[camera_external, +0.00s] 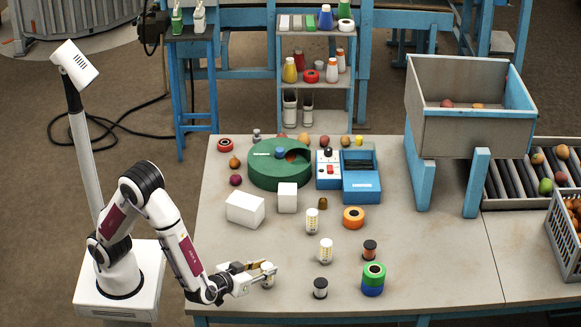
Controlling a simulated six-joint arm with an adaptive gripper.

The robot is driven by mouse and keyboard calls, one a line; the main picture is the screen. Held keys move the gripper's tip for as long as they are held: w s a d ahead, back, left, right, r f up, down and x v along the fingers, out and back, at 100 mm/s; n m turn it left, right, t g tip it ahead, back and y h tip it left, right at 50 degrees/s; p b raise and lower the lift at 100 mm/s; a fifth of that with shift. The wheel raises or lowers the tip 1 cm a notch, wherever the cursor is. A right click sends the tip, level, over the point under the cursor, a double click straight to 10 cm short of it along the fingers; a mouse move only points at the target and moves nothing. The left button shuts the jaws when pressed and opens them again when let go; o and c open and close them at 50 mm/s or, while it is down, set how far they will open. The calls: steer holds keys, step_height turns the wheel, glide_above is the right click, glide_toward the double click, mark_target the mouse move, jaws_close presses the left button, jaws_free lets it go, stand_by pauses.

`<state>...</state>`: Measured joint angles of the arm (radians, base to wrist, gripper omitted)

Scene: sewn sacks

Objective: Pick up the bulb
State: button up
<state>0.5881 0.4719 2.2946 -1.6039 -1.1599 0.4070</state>
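My gripper (265,277) is low over the front left of the table, pointing right. A small pale bulb-like thing (267,267) is at its fingertips, partly hidden by the fingers. I cannot tell whether the fingers touch it or grip it. Two similar white, yellow-spotted bulb-like things stand upright on the table to the right: one nearer (326,251) and one farther back (312,222). Both are apart from my gripper.
White boxes (245,210) stand behind my gripper. Dark spools (320,288) and a green-and-blue roll stack (373,279) stand to the right. An orange roll (353,218), a round green machine (265,172) and a blue device (361,184) are farther back.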

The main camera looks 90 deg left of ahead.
steer(key=shift+r, duration=0.1)
steer(key=shift+c, duration=0.2)
step_height(320, 180, up, 10)
stand_by(0.9)
stand_by(0.8)
